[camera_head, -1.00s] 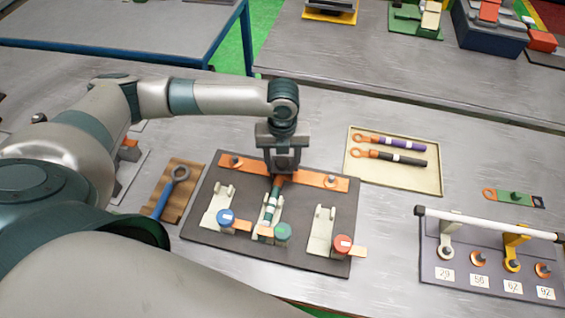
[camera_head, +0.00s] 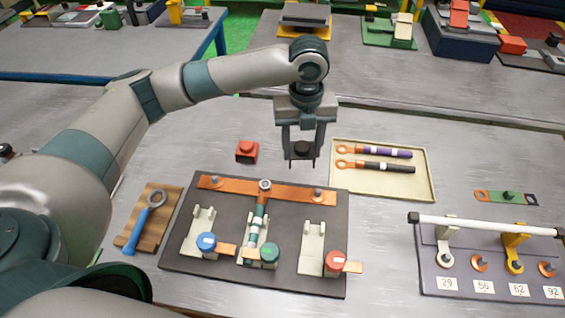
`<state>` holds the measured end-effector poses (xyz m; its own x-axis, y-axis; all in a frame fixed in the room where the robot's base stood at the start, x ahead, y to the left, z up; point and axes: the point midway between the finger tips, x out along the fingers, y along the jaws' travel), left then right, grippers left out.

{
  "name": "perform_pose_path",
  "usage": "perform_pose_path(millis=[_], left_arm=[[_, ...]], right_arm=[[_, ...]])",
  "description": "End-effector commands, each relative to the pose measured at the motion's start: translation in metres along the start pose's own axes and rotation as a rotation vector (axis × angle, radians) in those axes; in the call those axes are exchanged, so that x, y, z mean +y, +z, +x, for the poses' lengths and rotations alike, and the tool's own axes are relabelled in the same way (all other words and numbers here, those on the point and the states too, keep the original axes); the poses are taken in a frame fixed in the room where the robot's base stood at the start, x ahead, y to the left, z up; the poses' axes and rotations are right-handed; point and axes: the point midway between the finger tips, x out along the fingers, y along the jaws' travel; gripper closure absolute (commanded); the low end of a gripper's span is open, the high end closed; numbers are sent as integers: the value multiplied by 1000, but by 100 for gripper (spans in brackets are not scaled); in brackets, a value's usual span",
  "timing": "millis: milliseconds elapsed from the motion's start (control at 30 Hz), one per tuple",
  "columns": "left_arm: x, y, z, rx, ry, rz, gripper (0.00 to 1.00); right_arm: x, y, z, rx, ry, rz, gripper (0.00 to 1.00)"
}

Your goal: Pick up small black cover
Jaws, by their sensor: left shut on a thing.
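My left gripper (camera_head: 301,160) points down above the table, between the dark fixture board (camera_head: 330,214) and the beige tray (camera_head: 432,180). It is shut on a small black cover (camera_head: 302,148), which shows as a dark piece between the fingers. The cover appears to be held clear of the table. My right gripper is not in view.
The board carries an orange bar (camera_head: 225,184), a banded rod and blue, green and red knobs. A red block (camera_head: 246,151) stands behind the board. A blue wrench (camera_head: 148,220) lies at left. A numbered rack (camera_head: 480,272) stands at right.

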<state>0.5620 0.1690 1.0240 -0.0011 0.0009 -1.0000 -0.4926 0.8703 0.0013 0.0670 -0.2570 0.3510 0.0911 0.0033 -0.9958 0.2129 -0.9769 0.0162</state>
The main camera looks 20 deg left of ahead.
Motion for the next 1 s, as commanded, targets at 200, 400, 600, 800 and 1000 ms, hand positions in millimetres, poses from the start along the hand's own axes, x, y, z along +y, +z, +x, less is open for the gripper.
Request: perform_pose_path(millis=[200, 400, 600, 800, 1000], left_arm=[[-19, 3, -11, -1, -1, -1, 72], [-22, 4, -14, 0, 0, -1, 72], [-22, 4, -14, 0, -1, -1, 72], [-22, 4, -13, 0, -1, -1, 72], [-22, 8, -10, -2, -2, -29, 72]], right_arm=[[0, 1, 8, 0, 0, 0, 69], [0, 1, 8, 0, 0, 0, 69], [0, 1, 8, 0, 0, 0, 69], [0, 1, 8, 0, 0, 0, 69], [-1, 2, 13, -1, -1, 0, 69]])
